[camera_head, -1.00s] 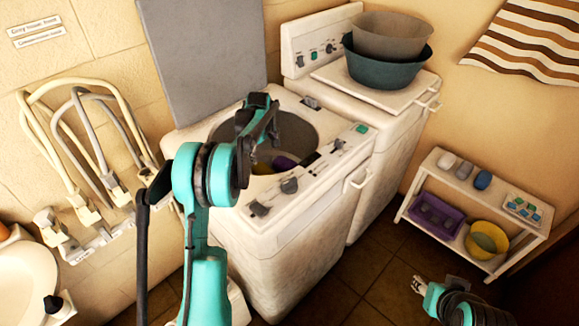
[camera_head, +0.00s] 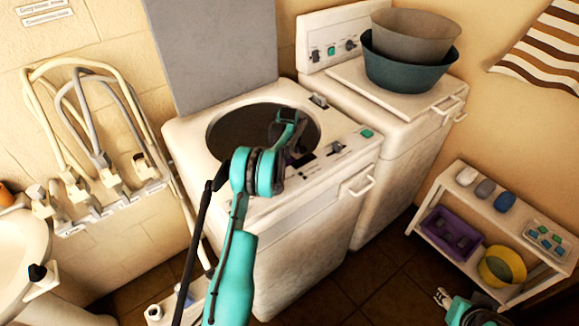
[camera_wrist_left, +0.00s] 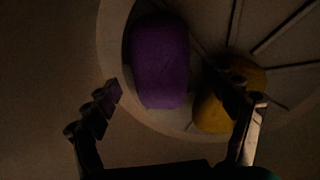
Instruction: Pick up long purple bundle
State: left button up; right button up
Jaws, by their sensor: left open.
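The long purple bundle (camera_wrist_left: 160,65) lies in the washer drum (camera_wrist_left: 112,50) in the left wrist view, upright in the picture and left of a yellow bundle (camera_wrist_left: 213,108). My left gripper (camera_wrist_left: 172,92) is open and empty. Its fingers show on either side of the purple bundle's lower end, and the right finger overlaps the yellow bundle. I cannot tell how far the fingertips are from the purple bundle. My right gripper (camera_head: 441,297) is small at the bottom right.
The washer (camera_head: 185,135) has a raised grey lid (camera_head: 215,50) behind its opening. A second machine (camera_head: 390,135) with stacked basins (camera_head: 408,70) stands to its right. A white shelf (camera_head: 455,175) stands farther right, with dark floor between. Pipes and taps line the left wall.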

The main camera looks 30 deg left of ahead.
aim_at(288, 160)
pick_arm(q)
jog(key=f, duration=0.3)
jog(key=shift+w+a+f+b, duration=0.1)
jog(key=shift+w+f+b, duration=0.1)
jog(key=shift+b, duration=0.2)
jog(key=shift+r, duration=0.15)
jog(key=c, duration=1.5)
